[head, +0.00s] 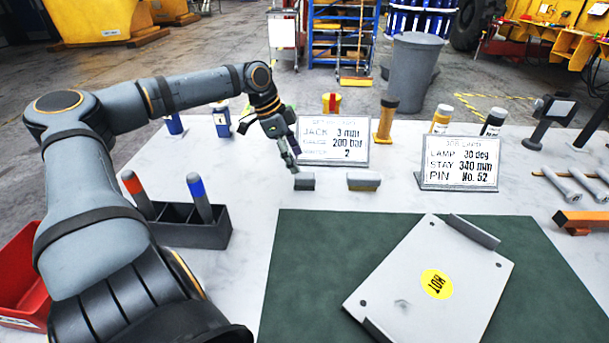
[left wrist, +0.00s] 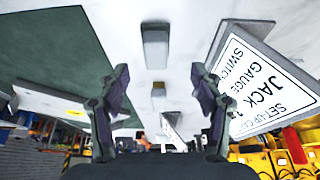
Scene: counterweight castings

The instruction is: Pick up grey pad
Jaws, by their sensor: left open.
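Two small blocks lie on the white table behind the green mat. The left one is a plain grey pad (head: 304,181); the right block (head: 363,181) is grey on top with a brownish front edge. My left gripper (head: 291,155) is just above and behind the left pad, pointing down, open and empty. In the left wrist view the left gripper (left wrist: 160,75) has its fingers spread, with the grey pad (left wrist: 155,45) beyond the fingertips near the top and the other block (left wrist: 158,90) seen between them. My right gripper is not in view.
A set-up card (head: 333,139) stands close behind the pads, and a job card (head: 459,163) stands to the right. A grey plate with a yellow HOT label (head: 400,290) lies on the green mat (head: 310,265). A dark holder with marker-like sticks (head: 190,230) stands at left.

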